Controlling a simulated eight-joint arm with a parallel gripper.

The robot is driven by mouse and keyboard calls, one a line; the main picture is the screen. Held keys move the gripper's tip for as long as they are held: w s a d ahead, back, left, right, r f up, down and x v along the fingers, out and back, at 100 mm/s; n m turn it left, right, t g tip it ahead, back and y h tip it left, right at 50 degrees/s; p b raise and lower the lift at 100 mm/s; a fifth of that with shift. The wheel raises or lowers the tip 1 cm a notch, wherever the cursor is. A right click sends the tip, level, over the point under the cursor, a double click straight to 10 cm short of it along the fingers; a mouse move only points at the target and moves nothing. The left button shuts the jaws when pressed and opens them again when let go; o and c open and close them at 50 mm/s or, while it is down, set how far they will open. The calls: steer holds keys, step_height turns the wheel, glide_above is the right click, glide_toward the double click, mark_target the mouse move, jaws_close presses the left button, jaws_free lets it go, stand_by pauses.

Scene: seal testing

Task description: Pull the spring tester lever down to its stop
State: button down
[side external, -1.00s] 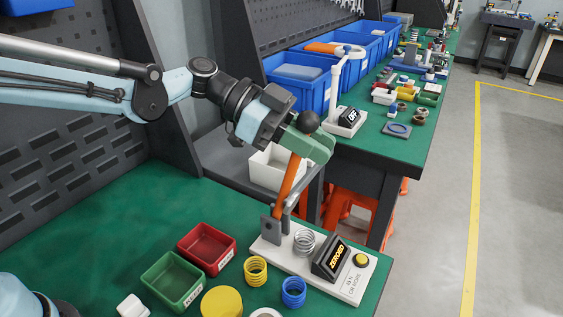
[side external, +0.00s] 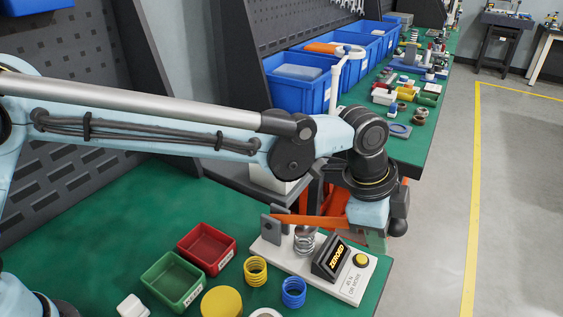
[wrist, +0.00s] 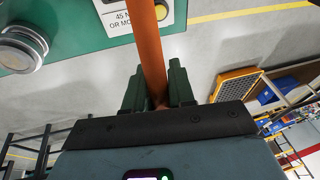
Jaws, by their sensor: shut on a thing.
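The spring tester (side external: 352,288) has a white base near the bench's right edge, with a grey pivot post and a dark display reading ZEROED (side external: 331,259). Its orange lever (side external: 308,220) lies nearly level, from the post out to my gripper. A silver spring (side external: 304,241) stands upright below the lever; I cannot tell whether they touch. My gripper (wrist: 156,78) is shut on the lever (wrist: 148,45), with a green finger on each side of it. In the side view its green fingers (side external: 376,241) are mostly hidden by my wrist. The lever's black ball knob (side external: 397,228) shows just beyond.
A red tray (side external: 207,249), a green tray (side external: 172,279), a yellow spring (side external: 256,271) and a blue spring (side external: 293,292) stand left of and in front of the tester. Behind, a second green bench holds blue bins (side external: 300,85). Open floor lies to the right.

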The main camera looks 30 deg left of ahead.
steer(key=shift+d+f+y, duration=0.35)
steer(key=shift+f, duration=0.4)
steer(key=shift+d+f+y, duration=0.35)
steer(key=shift+f, duration=0.35)
steer(key=c, duration=1.1)
jaws_free()
steer(key=shift+o, duration=0.2)
steer(key=shift+a, duration=0.1)
steer(key=v, duration=1.2)
